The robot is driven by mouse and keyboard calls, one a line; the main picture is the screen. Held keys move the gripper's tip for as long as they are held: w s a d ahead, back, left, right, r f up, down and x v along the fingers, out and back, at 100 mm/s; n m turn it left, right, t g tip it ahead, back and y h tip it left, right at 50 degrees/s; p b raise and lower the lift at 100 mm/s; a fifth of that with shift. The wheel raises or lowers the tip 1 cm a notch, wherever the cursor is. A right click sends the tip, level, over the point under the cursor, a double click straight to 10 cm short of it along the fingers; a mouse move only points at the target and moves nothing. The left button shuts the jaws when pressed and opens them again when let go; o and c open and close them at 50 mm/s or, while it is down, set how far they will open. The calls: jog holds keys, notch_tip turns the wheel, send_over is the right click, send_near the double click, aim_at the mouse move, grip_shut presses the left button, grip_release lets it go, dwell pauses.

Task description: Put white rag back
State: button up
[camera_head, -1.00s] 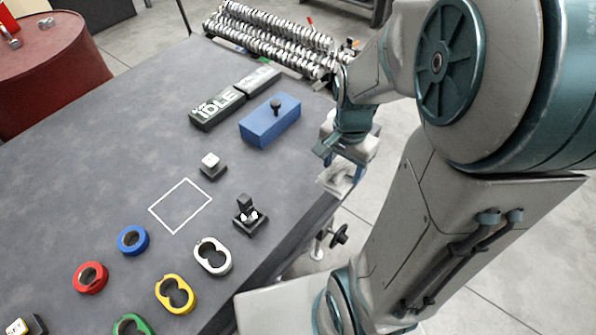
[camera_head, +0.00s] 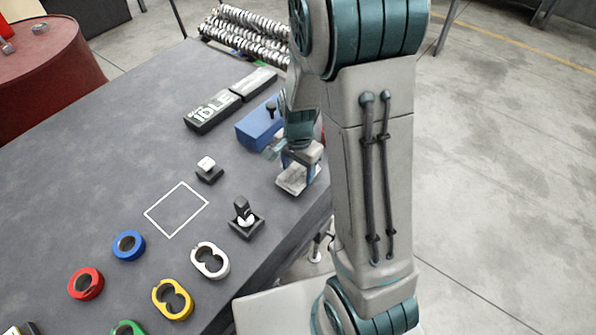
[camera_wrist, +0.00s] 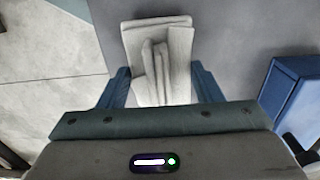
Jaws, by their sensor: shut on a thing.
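The white rag (camera_wrist: 158,48) is folded and bunched between the two blue fingers of my gripper (camera_wrist: 162,88) in the wrist view. My gripper is shut on it. In the head view, my gripper (camera_head: 297,172) is over the right part of the grey table, with the pale rag (camera_head: 291,183) below it. I cannot tell whether the rag touches the table. A white square outline (camera_head: 176,210) is marked on the table to the left of my gripper, with nothing inside it.
A blue box with a black knob (camera_head: 258,124) stands close behind my gripper. A small black block with a white top (camera_head: 208,170) and a black joystick-like device (camera_head: 245,219) stand to the left. Coloured rings, including a blue one (camera_head: 129,245), lie at the front left.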

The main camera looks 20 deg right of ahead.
aim_at(298, 166)
jog(key=shift+f, duration=0.85)
jog(key=shift+f, duration=0.2)
jog(key=o, duration=0.9)
jog(key=shift+o, duration=0.2)
notch_tip(298, 166, up, 11)
jog(key=shift+p, duration=0.6)
jog(key=shift+r, duration=0.65)
jog(key=s+r+n+t, duration=0.2)
jog(key=s+r+n, duration=0.6)
jog(key=s, duration=0.5)
jog(key=shift+s+n+t, duration=0.3)
jog(key=shift+s+n, duration=0.05)
jog(key=shift+n, duration=1.05)
